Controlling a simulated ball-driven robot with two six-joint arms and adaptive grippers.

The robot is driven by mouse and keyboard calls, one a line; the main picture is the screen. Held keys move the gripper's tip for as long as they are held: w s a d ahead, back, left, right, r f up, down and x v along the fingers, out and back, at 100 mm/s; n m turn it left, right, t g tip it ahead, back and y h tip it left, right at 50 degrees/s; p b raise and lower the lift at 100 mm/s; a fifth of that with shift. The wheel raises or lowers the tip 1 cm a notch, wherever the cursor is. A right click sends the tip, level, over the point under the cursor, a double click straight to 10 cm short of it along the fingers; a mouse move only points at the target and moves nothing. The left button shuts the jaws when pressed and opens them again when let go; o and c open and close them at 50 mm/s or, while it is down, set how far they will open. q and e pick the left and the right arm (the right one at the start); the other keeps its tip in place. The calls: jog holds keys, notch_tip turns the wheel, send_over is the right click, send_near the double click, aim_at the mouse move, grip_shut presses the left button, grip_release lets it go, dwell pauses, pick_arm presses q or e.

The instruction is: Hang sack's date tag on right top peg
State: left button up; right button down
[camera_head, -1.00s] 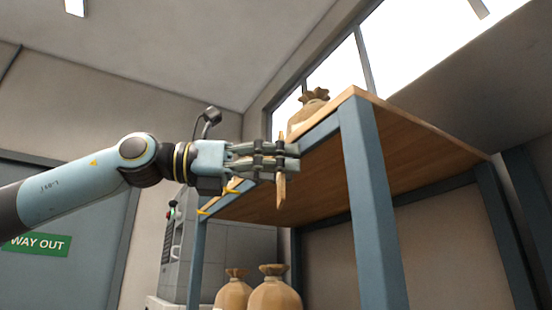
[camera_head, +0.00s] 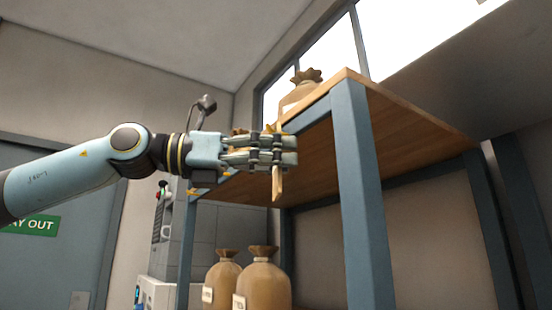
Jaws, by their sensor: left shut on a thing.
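My left gripper (camera_head: 284,151) is shut on a thin tan tag, seen nearly edge-on, its lower end (camera_head: 277,186) hanging below the fingers. The gripper is in front of the workbench's left rail, near its front corner. A small yellow peg (camera_head: 194,192) shows low on that rail, left of and below the gripper. Any other peg is hidden behind the hand or too small to tell. A tied brown sack (camera_head: 300,92) stands on the bench top, its lower part partly hidden. My right gripper is not in view.
The wooden bench top (camera_head: 400,130) stands on blue-grey legs, with the front leg (camera_head: 362,200) just right of the gripper. Two tied sacks with white labels (camera_head: 263,285) (camera_head: 222,280) stand below. A grey machine (camera_head: 165,235) is at the left.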

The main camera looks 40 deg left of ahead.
pick_arm(q)
jog(key=o, duration=1)
jog(key=shift+c, duration=0.2)
jog(key=shift+o, duration=0.4)
jog(key=o, duration=0.4)
jog(key=shift+c, duration=0.2)
jog(key=s+a+b, duration=0.5)
jog(key=s+b, duration=0.7)
jog(key=b, duration=0.4)
